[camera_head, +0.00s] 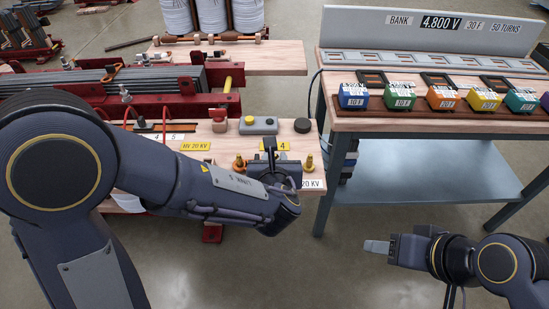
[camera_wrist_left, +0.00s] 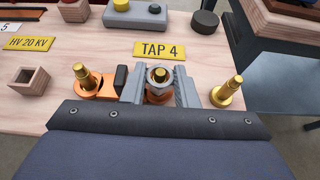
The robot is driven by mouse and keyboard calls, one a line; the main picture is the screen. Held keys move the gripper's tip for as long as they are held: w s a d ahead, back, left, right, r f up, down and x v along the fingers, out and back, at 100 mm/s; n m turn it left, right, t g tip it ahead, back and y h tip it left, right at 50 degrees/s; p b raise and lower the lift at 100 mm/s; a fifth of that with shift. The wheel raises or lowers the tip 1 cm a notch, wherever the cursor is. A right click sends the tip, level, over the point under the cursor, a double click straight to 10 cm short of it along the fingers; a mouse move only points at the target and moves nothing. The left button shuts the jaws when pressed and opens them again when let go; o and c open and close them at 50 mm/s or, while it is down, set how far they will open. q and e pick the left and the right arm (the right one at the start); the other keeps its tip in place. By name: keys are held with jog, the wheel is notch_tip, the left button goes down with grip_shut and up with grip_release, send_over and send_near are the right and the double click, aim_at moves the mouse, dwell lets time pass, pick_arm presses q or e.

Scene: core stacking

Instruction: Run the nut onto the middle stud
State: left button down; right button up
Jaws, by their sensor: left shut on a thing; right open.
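Three brass studs stand in a row on the wooden board. The left stud (camera_wrist_left: 82,75) has an orange copper piece around its foot, and the right stud (camera_wrist_left: 229,90) stands bare on a round brass base. My left gripper (camera_wrist_left: 159,82) is shut on a grey hex nut (camera_wrist_left: 158,68) at the middle stud (camera_wrist_left: 160,76). The stud's tip shows inside the nut's hole, above an orange foot. How far the nut is threaded cannot be told. In the head view my left gripper (camera_head: 270,158) hides most of this. My right gripper (camera_head: 377,246) is empty, over the floor.
A yellow TAP 4 label (camera_wrist_left: 160,50), a grey button box (camera_head: 258,125), a black puck (camera_head: 302,125) and a small wooden box (camera_wrist_left: 29,83) are near the studs. Coloured blocks stand on the right-hand table (camera_head: 400,126). Floor is free between the benches.

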pick_arm(q)
jog(key=shift+f+b, duration=0.4)
jog(key=shift+f, duration=0.1)
pick_arm(e)
jog(key=shift+f, duration=0.5)
pick_arm(q)
jog(key=c, duration=1.1)
grip_release()
jog(key=shift+o, duration=0.2)
jog(key=shift+s+r, duration=0.1)
pick_arm(e)
jog(key=shift+r, duration=0.1)
pick_arm(q)
jog(key=p+v, duration=0.2)
jog(key=v, duration=0.5)
jog(key=shift+s+r, duration=0.15)
jog(key=shift+s, duration=0.2)
pick_arm(e)
jog(key=shift+r, duration=0.85)
jog(key=shift+c, duration=0.5)
